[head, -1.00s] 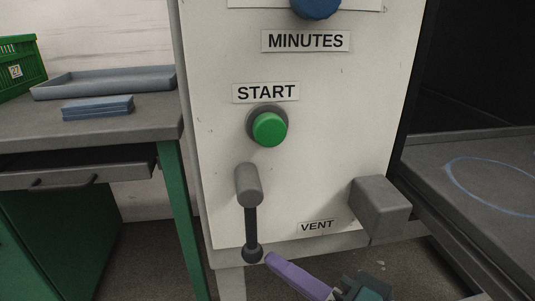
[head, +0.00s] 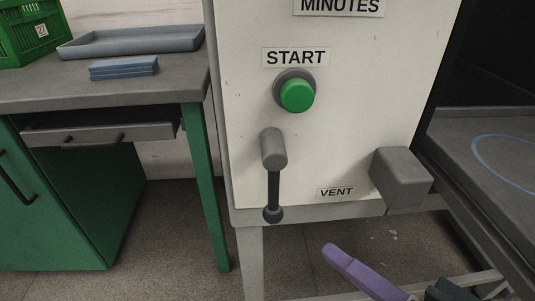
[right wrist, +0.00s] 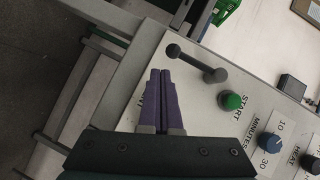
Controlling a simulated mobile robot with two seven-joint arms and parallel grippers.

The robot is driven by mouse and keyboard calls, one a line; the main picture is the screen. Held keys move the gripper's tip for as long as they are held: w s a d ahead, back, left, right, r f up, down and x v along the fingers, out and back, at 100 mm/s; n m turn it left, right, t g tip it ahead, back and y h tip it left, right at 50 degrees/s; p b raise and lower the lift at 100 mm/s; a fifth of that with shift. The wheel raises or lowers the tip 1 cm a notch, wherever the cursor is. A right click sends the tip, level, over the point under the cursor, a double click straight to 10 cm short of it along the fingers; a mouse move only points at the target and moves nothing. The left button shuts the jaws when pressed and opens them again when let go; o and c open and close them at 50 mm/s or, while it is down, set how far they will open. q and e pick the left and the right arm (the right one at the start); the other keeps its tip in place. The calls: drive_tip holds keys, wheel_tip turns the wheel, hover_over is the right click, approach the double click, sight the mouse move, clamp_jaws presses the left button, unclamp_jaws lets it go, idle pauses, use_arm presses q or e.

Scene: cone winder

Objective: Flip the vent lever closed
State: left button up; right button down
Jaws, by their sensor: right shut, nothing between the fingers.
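The vent lever (head: 274,185) is a dark rod with a ball knob, hanging straight down from a thick grey hub (head: 273,148) on the white panel. The VENT label (head: 337,192) is to its right. My right gripper (head: 332,252), with purple fingers, is below and right of the knob, apart from it in the head view. In the right wrist view the fingers (right wrist: 160,74) are together and empty, pointing toward the lever (right wrist: 195,62), with its knob just beyond the tips. My left gripper is in neither view.
A green START button (head: 297,95) sits above the lever. A grey block (head: 401,178) juts from the panel at lower right. A bench (head: 100,93) with a grey tray (head: 130,42) and green crate (head: 28,30) stands left. Open floor shows below the panel.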

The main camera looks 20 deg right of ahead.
drive_tip(key=v, duration=0.3)
idle(0.5)
drive_tip(key=a+r+n+g+p, duration=0.3)
drive_tip(key=r+n+p, duration=0.1)
drive_tip(key=r+p, duration=0.45)
drive_tip(key=a+r+n+g+p, duration=0.3)
drive_tip(key=r+n+p, duration=0.2)
drive_tip(key=r+p, duration=0.35)
drive_tip(key=s+d+r+n+g+h+p, duration=0.2)
drive_tip(key=s+d+r+p, duration=0.15)
drive_tip(key=r+p, duration=0.35)
drive_tip(key=s+d+r+n+g+h+p, duration=0.2)
drive_tip(key=s+d+r+g+h+p, duration=0.15)
drive_tip(key=r+p, duration=0.3)
wheel_tip(320, 180, up, 37)
drive_tip(key=p, duration=3.6)
drive_tip(key=shift+d+y, duration=0.45)
drive_tip(key=shift+d, duration=0.05)
drive_tip(key=shift+t, duration=0.25)
